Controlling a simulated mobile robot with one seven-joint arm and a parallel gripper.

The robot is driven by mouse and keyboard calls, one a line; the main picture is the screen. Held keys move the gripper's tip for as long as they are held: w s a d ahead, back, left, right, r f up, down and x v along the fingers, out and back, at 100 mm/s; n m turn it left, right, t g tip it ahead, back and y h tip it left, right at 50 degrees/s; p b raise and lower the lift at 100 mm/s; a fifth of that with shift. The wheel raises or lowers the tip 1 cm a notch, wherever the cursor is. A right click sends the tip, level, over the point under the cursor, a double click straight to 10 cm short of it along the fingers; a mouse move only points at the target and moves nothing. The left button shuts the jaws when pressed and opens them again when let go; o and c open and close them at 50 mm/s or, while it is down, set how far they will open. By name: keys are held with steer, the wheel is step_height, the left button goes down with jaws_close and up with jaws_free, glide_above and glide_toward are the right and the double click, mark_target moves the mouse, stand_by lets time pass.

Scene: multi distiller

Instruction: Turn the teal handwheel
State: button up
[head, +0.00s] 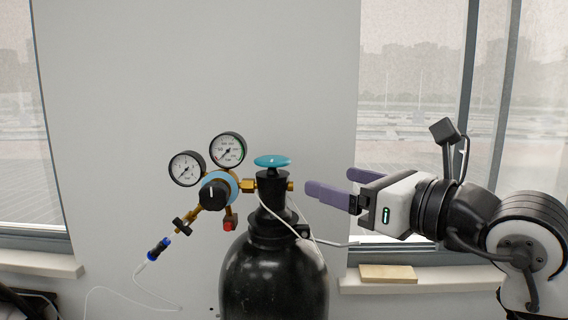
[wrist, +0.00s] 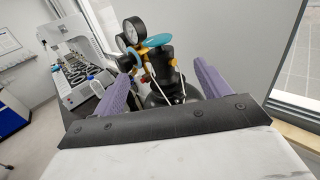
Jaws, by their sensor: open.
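The teal handwheel (head: 272,161) is a flat disc on top of the black valve of a black gas cylinder (head: 273,275). It also shows in the wrist view (wrist: 158,40), above and between my fingers. My gripper (head: 332,187) is open and empty, to the right of the handwheel and slightly lower in the head view, with its purple fingers pointing left toward the valve. In the wrist view my gripper (wrist: 161,85) has its fingers spread wide, with the cylinder top between them farther off. Nothing touches the handwheel.
Two round gauges (head: 207,158) and a regulator with a black knob (head: 213,194) stick out left of the valve. A thin white hose (head: 137,278) hangs lower left. A wooden block (head: 388,273) lies on the right windowsill. A bench with equipment (wrist: 80,65) stands left in the wrist view.

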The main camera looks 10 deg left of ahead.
mark_target(284, 162)
steer(key=p+x, duration=0.5)
steer(key=x, duration=0.7)
steer(key=shift+s+a+r, duration=0.1)
steer(key=shift+s+a, duration=0.05)
steer(key=shift+w+a, duration=0.35)
steer(key=shift+a, duration=0.2)
steer(key=c, duration=0.9)
